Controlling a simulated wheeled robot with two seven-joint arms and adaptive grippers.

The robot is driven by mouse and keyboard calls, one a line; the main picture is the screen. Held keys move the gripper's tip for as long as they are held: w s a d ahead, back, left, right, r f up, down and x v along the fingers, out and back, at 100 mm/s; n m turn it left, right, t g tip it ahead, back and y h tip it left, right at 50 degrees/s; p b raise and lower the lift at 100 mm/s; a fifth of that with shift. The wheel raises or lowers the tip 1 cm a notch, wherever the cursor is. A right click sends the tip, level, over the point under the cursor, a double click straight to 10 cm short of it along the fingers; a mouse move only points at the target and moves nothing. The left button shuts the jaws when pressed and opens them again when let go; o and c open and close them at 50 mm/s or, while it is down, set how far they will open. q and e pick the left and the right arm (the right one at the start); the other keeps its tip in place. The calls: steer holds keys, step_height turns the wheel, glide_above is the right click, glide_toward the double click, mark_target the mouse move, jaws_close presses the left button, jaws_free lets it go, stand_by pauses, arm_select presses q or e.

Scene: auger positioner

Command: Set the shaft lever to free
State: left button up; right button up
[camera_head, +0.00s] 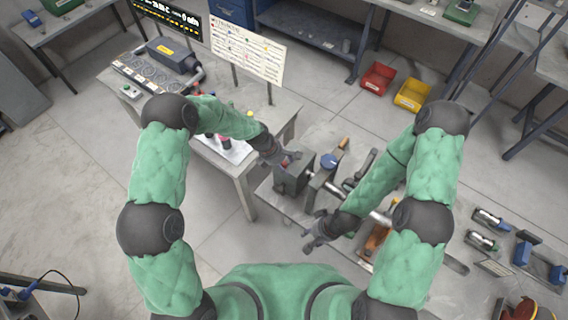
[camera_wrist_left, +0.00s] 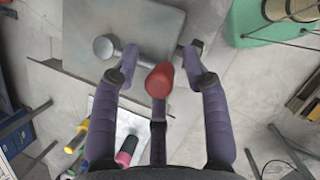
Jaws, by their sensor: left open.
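A lever with a red knob (camera_wrist_left: 160,78) stands at the grey box (camera_wrist_left: 140,25) in the left wrist view. The red knob also shows small in the head view (camera_head: 286,161), at the top of the grey box (camera_head: 293,178). My left gripper (camera_wrist_left: 158,65) is open, with its fingers spread on either side of the red knob. In the head view it is at the box's upper left (camera_head: 281,157). Whether any finger touches the knob is unclear. My right gripper (camera_head: 314,231) is lower, near the bench's front edge; its fingers are too small to judge.
A blue round knob (camera_head: 328,160) and a wooden handle (camera_head: 343,144) sit right of the box. A metal shaft (camera_head: 379,217) runs to the right. Red (camera_head: 377,79) and yellow (camera_head: 411,95) bins lie farther back.

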arm_select(q)
jaws_close()
